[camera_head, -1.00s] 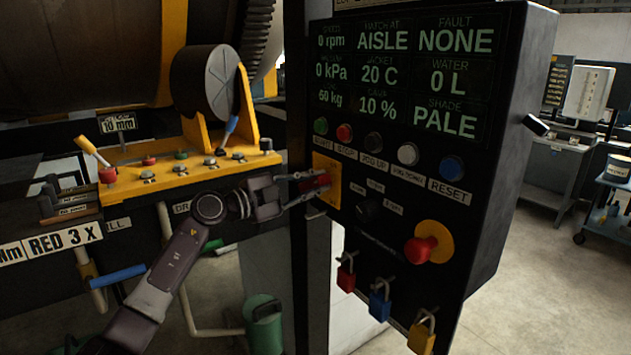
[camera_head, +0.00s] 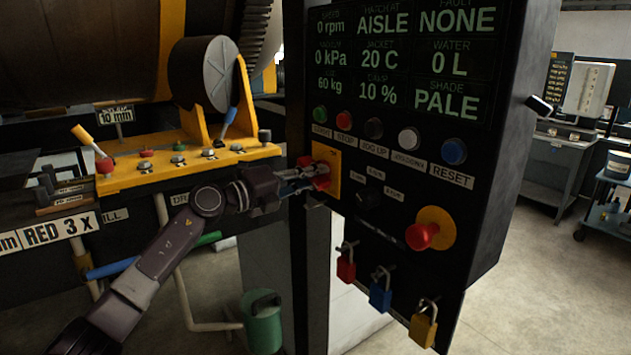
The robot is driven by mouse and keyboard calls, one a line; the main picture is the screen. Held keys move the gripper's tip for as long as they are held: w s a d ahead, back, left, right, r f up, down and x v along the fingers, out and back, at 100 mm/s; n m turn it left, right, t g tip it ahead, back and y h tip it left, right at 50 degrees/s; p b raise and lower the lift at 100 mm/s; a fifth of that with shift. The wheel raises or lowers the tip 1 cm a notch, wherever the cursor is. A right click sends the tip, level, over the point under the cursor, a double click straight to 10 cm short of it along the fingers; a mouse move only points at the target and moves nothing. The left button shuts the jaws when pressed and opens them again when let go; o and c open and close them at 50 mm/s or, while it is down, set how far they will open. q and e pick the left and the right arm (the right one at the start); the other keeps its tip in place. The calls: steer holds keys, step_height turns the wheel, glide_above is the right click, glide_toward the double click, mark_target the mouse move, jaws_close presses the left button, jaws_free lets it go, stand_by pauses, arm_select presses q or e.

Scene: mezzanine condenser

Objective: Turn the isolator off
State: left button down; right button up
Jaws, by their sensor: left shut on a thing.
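The isolator is a red rotary handle (camera_head: 322,174) on a yellow plate (camera_head: 333,165) at the left edge of the black control panel (camera_head: 392,215). My left gripper (camera_head: 308,178) reaches in from the left and is shut on the red handle, its fingers around it. The fingers partly hide the handle, so its exact angle is hard to tell. The panel's display (camera_head: 405,60) reads 0 rpm, 0 kPa, 60 kg and fault NONE. My right gripper is not in view.
Right of the isolator are push buttons (camera_head: 374,128), a small black selector and a red mushroom stop (camera_head: 422,236). Red, blue and yellow padlocks (camera_head: 380,292) hang along the panel's bottom. A yellow valve shelf (camera_head: 190,167) is behind my left arm.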

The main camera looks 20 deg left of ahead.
arm_select(q)
steer(key=shift+w+f+m+b, duration=0.1)
steer(key=shift+f+m+b, duration=0.1)
steer(key=shift+m+b, duration=0.65)
steer(key=shift+f+m+b, duration=0.15)
steer(key=shift+m+b, duration=0.2)
steer(key=shift+m, duration=1)
steer(key=c, duration=1.8)
jaws_free()
steer(key=shift+a, duration=0.1)
steer(key=shift+r, duration=0.1)
steer(key=v, duration=1.2)
